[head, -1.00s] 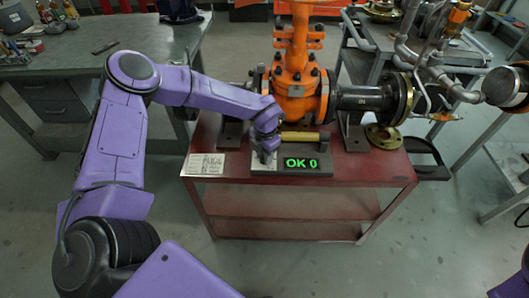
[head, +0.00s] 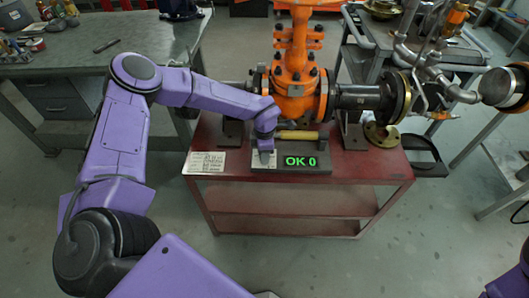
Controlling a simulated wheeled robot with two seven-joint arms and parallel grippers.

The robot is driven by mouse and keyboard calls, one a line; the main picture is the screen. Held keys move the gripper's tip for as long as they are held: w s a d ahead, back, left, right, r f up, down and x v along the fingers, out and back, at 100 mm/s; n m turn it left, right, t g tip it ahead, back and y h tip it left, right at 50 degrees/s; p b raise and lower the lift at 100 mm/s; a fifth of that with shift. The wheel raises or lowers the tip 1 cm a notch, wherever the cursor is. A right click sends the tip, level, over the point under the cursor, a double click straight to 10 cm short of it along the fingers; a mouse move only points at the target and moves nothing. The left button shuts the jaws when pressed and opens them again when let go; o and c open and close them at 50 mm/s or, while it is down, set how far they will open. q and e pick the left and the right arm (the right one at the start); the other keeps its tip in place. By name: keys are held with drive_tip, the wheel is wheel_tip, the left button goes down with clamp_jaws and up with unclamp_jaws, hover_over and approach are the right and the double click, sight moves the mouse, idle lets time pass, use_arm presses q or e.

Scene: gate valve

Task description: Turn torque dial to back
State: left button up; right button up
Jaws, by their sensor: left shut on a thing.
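A dark tester base (head: 318,147) with a green display (head: 301,161) reading "OK 0" sits at the front of the red cart. A light plate (head: 259,163) is on its left end. My left gripper (head: 265,154) points down over this plate and is shut on the torque dial. The dial itself is hidden by the jaws and wrist, so I cannot see which way it points. A yellow bar-shaped handle (head: 298,135) lies just behind the display. My right gripper is out of view.
The orange gate valve (head: 296,85) with dark flanged pipe stands close behind the tester on the red cart (head: 380,170). A printed card (head: 204,162) lies left of the tester. A loose brass flange (head: 381,134) lies at the right.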

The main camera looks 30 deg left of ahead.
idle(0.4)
use_arm(q)
drive_tip(key=o, duration=1)
drive_tip(key=shift+o, duration=0.2)
drive_tip(key=shift+r, duration=0.1)
wheel_tip(320, 180, up, 10)
drive_tip(key=shift+r, duration=0.2)
drive_tip(key=shift+s, duration=0.1)
